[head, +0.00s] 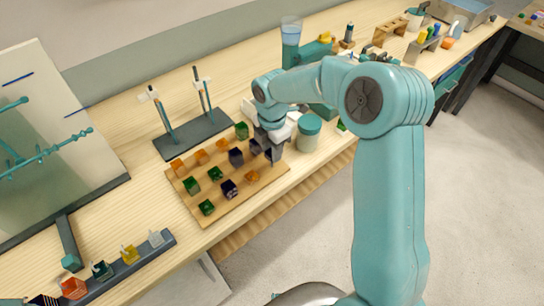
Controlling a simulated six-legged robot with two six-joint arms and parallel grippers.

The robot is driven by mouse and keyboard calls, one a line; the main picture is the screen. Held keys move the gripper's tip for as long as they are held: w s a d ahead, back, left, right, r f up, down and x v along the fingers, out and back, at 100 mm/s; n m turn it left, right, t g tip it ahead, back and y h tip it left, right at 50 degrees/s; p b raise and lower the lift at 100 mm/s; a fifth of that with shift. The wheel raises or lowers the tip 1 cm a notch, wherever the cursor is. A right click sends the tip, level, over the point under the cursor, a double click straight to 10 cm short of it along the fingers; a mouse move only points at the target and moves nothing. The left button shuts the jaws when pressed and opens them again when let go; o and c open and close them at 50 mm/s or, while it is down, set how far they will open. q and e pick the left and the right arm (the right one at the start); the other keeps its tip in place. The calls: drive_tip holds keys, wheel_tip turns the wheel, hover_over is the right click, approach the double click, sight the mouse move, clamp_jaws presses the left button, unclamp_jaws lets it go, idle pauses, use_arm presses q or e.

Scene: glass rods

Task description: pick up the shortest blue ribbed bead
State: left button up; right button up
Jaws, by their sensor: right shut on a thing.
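A wooden board (212,217) on the bench carries several small beads in dark blue, green and orange. Dark blue beads show at the middle (236,157) and near the front (229,189). Another dark bead (255,147) is close beside my right gripper. My right gripper (274,154) points down at the board's right end and is shut on a bead. The jaws mostly hide that bead, so its colour, ribs and length cannot be made out. My left gripper is not in view.
A dark stand with upright rods (195,135) is behind the board. A teal-lidded jar (309,133) stands just right of my right gripper. A dark rack with coloured pieces (125,268) lies at the front left.

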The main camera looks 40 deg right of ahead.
wheel_tip(320, 180, up, 16)
drive_tip(key=shift+f, duration=0.1)
idle(0.5)
